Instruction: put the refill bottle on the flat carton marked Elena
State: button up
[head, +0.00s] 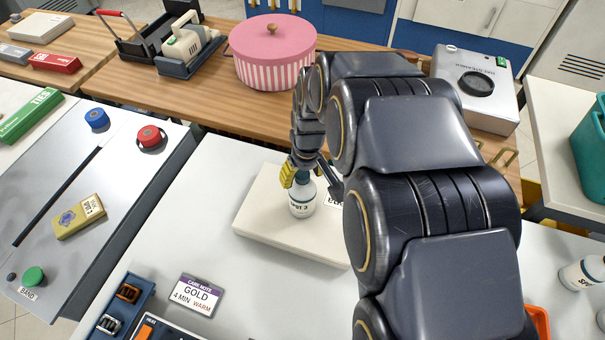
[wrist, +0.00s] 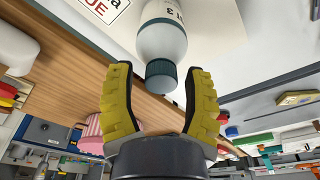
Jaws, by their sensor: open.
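A white refill bottle (head: 302,204) with a dark cap and a label reading "SPOT 3" stands upright on a flat cream carton (head: 262,230). The carton's label is mostly hidden behind my arm in the head view; part of it, ending in "a", shows in the wrist view (wrist: 101,8). My gripper (head: 298,176) is at the bottle's top. In the wrist view its yellow-padded fingers (wrist: 159,75) are spread, with the bottle's cap (wrist: 162,76) between their tips and a gap on each side. The bottle (wrist: 162,35) also shows there.
Another bottle (head: 583,272) stands on the white table at the right. A pink striped box (head: 272,55) and a metal steamer (head: 475,85) stand on the wooden table behind.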

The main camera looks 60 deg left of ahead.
aim_at(308, 190)
notch_tip(308, 190, up, 11)
jog(key=d, duration=0.1)
jog(key=shift+d, duration=0.4)
jog(key=shift+w, duration=0.1)
jog(key=w+d+r+m, duration=0.2)
jog(key=w+d+m, duration=0.1)
jog(key=d, duration=0.6)
jog(key=w+d+r+m+h, duration=0.1)
jog(key=w+d+m, duration=0.25)
jog(key=d, duration=0.55)
jog(key=w+d+r+m, duration=0.2)
jog(key=w+d+m, duration=0.1)
jog(key=d, duration=0.6)
jog(key=s+d+m+g, duration=0.1)
jog(key=s+d+m, duration=0.3)
jog(key=d, duration=0.4)
jog(key=s+d+f+m, duration=0.1)
jog(key=s+d+m, duration=0.3)
jog(key=s+d, duration=0.3)
jog(key=shift+s+d+f+g+h, duration=0.15)
jog(key=shift+s+d+g+h, duration=0.2)
jog(key=shift+d, duration=0.8)
